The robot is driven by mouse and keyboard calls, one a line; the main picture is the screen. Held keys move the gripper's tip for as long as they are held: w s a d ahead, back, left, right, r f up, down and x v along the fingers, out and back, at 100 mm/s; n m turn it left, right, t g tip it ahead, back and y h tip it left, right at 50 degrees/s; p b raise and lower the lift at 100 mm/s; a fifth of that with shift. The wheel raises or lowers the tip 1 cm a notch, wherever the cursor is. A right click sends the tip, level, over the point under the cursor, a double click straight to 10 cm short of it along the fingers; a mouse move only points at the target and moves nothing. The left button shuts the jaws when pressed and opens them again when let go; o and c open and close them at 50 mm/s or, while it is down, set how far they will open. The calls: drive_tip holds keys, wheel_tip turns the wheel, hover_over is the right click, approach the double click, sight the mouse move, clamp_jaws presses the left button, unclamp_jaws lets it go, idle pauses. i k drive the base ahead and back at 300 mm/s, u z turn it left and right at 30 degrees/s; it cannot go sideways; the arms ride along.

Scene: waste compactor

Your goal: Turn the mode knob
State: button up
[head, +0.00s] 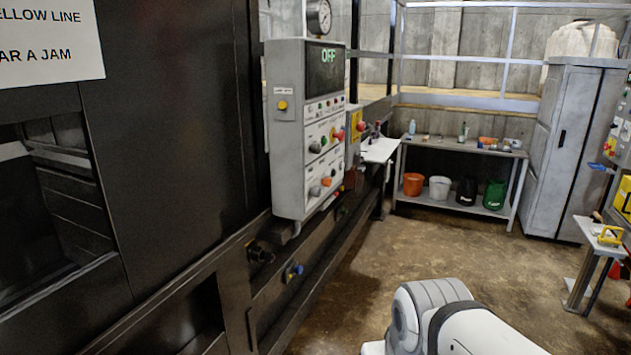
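The grey control panel (290,140) is mounted on the dark machine's side, left of centre, with its front seen at a steep angle. Its display (325,66) reads OFF in green. Several small knobs and buttons sit below in two groups; a grey knob (315,190) is at the lower left of the lower group, another grey one (315,147) in the upper group. The labels are too small to read, so I cannot tell which is the mode knob. Part of my white arm shows at the bottom right; my gripper is out of the picture.
A pressure gauge (319,17) stands above the panel. A shelf bench (455,150) with several buckets and a grey cabinet (572,150) stand at the back. The concrete floor (400,255) between is clear.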

sight(316, 192)
drive_tip(key=z, duration=0.1)
drive_tip(key=i, duration=1.15)
drive_tip(key=z, duration=0.25)
